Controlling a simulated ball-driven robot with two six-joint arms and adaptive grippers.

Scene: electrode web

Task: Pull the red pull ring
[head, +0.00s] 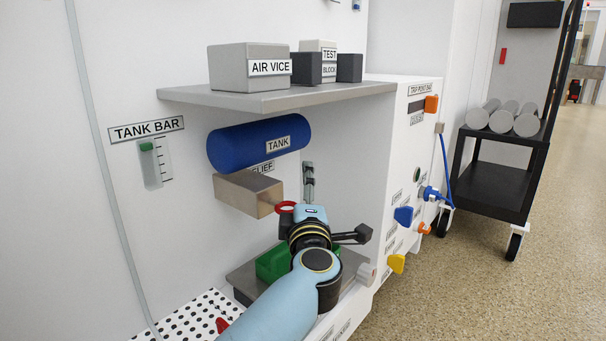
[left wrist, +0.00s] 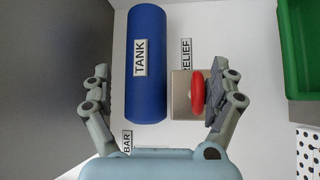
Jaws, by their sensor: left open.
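The red pull ring (head: 286,206) stands out from a tan relief block (head: 240,191) below the blue tank, on the white wall. My left gripper (head: 308,200) is beside the ring, to its right in the head view, where my wrist hides part of it. In the left wrist view, the ring (left wrist: 197,92) is in front of the relief block (left wrist: 180,97). The open left gripper (left wrist: 155,92) has the ring between its fingers, close to the right finger. I cannot tell whether that finger touches it. My right gripper is not in view.
The blue tank (head: 245,147) and a grey shelf (head: 275,98) with labelled blocks are above. A green bin (head: 272,263) is below, beside my wrist. A white cabinet (head: 390,170) with coloured knobs is right of my arm. A black cart (head: 497,185) stands farther right.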

